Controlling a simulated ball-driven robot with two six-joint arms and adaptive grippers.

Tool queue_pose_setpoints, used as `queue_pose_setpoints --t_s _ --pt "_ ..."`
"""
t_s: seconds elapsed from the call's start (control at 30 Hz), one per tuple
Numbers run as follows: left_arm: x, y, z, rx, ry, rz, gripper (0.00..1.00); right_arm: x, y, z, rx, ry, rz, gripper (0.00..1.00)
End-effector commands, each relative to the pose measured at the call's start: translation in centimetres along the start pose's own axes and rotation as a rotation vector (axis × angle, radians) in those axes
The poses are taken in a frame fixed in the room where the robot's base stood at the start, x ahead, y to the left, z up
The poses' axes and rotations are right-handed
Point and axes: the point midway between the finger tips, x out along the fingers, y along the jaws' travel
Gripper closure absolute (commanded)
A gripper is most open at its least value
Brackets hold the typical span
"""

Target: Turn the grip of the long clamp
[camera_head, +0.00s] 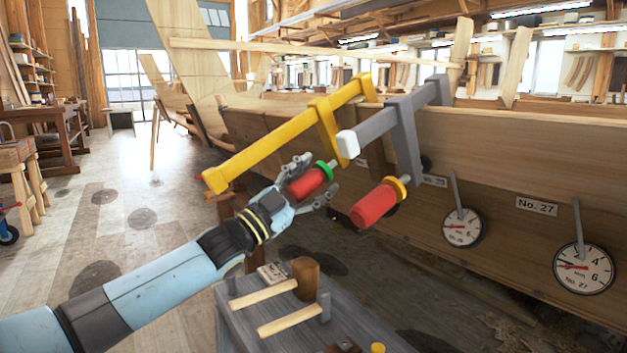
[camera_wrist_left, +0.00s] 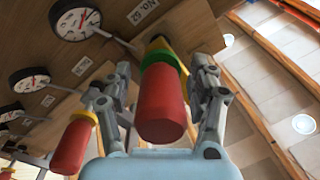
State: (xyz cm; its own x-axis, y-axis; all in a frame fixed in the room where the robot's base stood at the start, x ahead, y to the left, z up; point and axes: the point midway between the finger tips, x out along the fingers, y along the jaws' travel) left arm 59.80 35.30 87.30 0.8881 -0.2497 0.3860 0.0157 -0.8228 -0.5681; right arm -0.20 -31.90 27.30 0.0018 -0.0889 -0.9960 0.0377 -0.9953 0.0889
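The long yellow clamp (camera_head: 265,146) hangs on the hull's top edge, its bar reaching out to the left. Its red grip (camera_head: 307,182) has a green collar (camera_head: 326,169); the grip also shows in the left wrist view (camera_wrist_left: 161,105). My left gripper (camera_head: 318,178) is open, with a finger on each side of this grip. In the left wrist view its fingers (camera_wrist_left: 160,95) appear to stand slightly apart from the grip. A shorter grey clamp (camera_head: 404,135), with a red grip (camera_head: 374,204) and yellow collar, sits just right. My right gripper is not in view.
Below my left arm, a grey bench (camera_head: 250,320) holds a wooden mallet (camera_head: 305,277) and a hammer (camera_head: 292,320). The floor at left is mostly open.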

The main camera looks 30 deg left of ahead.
Motion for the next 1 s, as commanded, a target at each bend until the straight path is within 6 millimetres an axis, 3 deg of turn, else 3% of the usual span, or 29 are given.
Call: queue_pose_setpoints --t_s 0.27,0.7,1.0 --pt "-1.0 0.0 0.0 0.0 -0.001 0.002 0.41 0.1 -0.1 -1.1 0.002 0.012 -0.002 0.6" --pt "-10.1 0.1 0.1 -0.001 -0.003 0.003 0.41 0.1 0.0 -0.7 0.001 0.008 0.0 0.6" --pt "-12.0 0.0 0.0 0.0 0.001 0.0 0.41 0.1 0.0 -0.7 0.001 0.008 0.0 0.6"
